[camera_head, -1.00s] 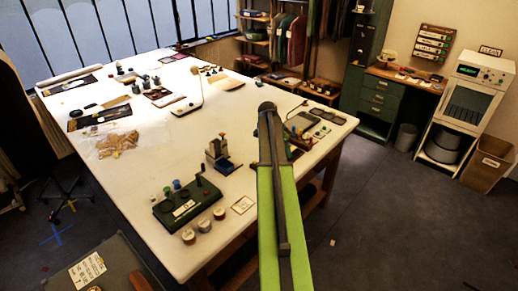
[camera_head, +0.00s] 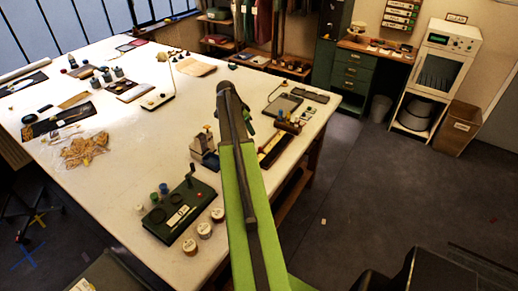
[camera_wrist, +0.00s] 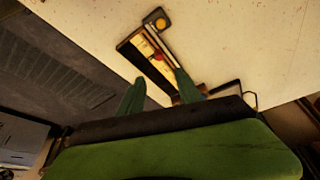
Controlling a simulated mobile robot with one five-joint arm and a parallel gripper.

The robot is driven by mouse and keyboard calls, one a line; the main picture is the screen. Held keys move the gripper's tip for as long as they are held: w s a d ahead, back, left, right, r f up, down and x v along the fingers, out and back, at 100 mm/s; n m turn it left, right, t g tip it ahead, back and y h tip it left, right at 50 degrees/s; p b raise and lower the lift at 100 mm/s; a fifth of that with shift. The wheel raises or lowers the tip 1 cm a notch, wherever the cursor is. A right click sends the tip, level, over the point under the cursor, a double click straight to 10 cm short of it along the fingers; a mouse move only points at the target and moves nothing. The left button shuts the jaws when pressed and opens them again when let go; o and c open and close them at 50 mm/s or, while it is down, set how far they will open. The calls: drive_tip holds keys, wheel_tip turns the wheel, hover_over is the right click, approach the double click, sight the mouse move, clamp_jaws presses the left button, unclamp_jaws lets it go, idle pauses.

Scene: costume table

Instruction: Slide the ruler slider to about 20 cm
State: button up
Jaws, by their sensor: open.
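The ruler device (camera_wrist: 146,52) is a dark-edged wooden frame with a pale yellow strip inside. It lies ahead of my gripper (camera_wrist: 160,92) in the wrist view, slanting from upper left to lower right. The right finger overlaps the lower right part of the device in the picture; contact cannot be told. In the head view the device (camera_head: 270,158) lies right of my arm near the table's right edge. The slider and the scale marks are too small to tell apart.
A small black block with a yellow disc (camera_wrist: 158,20) sits by the device's far end. In the head view, a dark tray (camera_head: 284,105) lies behind it, and a green box (camera_head: 180,210) with several round tins stands left of my arm.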

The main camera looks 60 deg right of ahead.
sight(260, 148)
drive_tip(key=b+x, duration=1.3)
drive_tip(key=x, duration=0.2)
drive_tip(key=shift+s+f, duration=0.1)
drive_tip(key=shift+f, duration=0.1)
drive_tip(key=shift+r, duration=0.1)
clamp_jaws()
idle(0.4)
